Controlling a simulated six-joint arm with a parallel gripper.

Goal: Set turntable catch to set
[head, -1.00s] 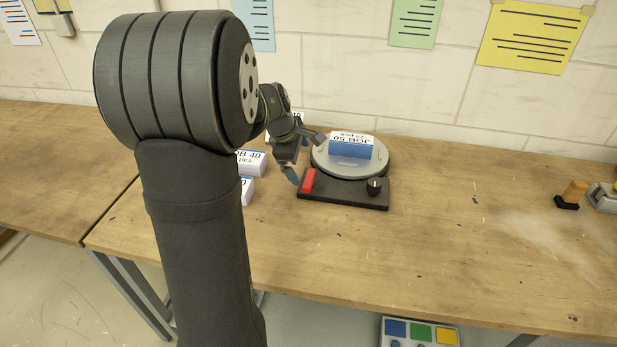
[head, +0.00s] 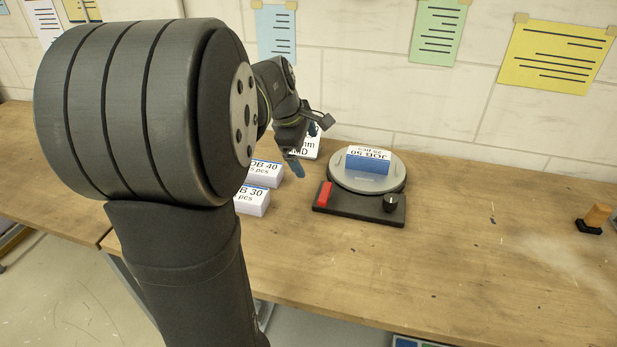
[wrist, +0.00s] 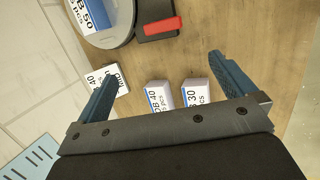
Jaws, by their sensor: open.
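The turntable (head: 345,184) is a grey disc on a black base (head: 360,212) on the bench. A red lever (head: 324,194), which looks like the catch, lies at the base's left front; it also shows in the wrist view (wrist: 163,26). A black knob (head: 390,203) sits at the base's right. A blue and white JOB 50 block (head: 368,160) stands on the disc. My gripper (head: 300,160) is in the air left of the turntable, apart from it. In the wrist view its blue fingers (wrist: 162,75) are wide apart with nothing held. The catch's set mark is not readable.
JOB 40 (head: 265,172) and JOB 30 (head: 252,201) blocks stand left of the turntable. A wooden-handled tool (head: 595,217) lies far right. The bench (head: 480,250) right and front of the turntable is clear.

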